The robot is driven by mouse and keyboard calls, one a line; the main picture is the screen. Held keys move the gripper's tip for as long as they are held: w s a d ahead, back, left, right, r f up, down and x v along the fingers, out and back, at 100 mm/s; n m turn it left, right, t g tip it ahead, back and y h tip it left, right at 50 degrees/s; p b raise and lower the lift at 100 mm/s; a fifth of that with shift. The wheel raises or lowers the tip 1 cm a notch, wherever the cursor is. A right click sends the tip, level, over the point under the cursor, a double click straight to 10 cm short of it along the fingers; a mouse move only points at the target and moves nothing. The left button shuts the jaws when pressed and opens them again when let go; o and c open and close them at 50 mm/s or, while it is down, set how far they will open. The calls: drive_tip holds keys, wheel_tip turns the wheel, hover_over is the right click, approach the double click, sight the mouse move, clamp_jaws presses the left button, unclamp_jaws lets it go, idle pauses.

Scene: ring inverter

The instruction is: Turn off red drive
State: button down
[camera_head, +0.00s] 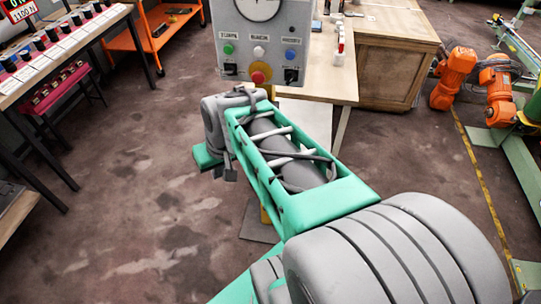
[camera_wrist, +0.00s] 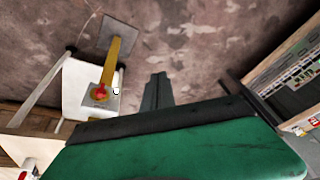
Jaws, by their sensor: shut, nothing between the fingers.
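No drive can be singled out as the red one with certainty. A unit with a red frame and lit red digits (camera_head: 20,20) is cut off at the upper left corner of the head view, above a bench with a row of black knobs (camera_head: 52,35). My gripper (camera_wrist: 158,78) shows in the wrist view as dark fingers, shut and empty, pointing over bare floor.
A grey control panel (camera_head: 228,62) with coloured buttons and a red knob (camera_head: 258,77) stands just beyond my arm. An orange cart (camera_head: 150,40) is upper left. Floor at left is clear.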

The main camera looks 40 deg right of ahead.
drive_tip(key=s+d+f+m+t+b, duration=0.1)
drive_tip(key=d+f+m+b, duration=0.1)
drive_tip(key=d, duration=1.1)
drive_tip(key=s+d+f+m+t+b, duration=0.2)
drive_tip(key=d+f+m, duration=0.3)
drive_tip(key=d, duration=0.8)
drive_tip(key=shift+f+t+h, duration=0.3)
drive_tip(key=shift+f, duration=0.4)
drive_tip(key=w+a+f, duration=0.2)
drive_tip(key=w+f, duration=0.6)
drive_tip(key=w, duration=0.1)
drive_tip(key=shift+a, duration=0.2)
drive_tip(key=shift+w+d+r, duration=0.1)
